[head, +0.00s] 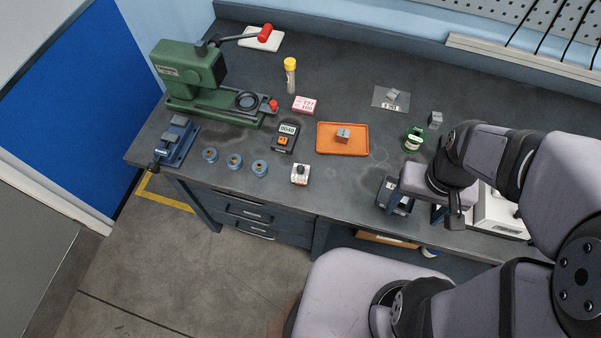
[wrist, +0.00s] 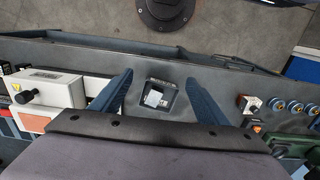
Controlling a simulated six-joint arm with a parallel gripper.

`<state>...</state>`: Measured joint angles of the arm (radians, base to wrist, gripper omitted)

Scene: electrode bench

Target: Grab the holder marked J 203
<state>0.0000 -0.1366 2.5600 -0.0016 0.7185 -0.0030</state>
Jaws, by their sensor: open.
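I can read no J 203 mark. Three small grey blocks show in the head view: one (head: 343,135) on the orange tray, one (head: 393,95) on a clear sheet with a small label, and one (head: 435,120) on the bare bench near my arm. Which of them is the marked holder, I cannot tell. My gripper (wrist: 159,80) is open and empty in the wrist view. Its two dark blue fingers stand either side of a dark open box (wrist: 159,84) with something pale inside, apart from it. A dark blue box (head: 394,197) also shows beside my gripper in the head view.
The orange tray (head: 324,147) lies mid-bench. A green reel (head: 413,139) and a white unit (head: 497,219) are near my arm. A green press (head: 190,75), blue vice (head: 176,141), several blue rings (head: 234,160) and a yellow-capped tube (head: 290,77) are left.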

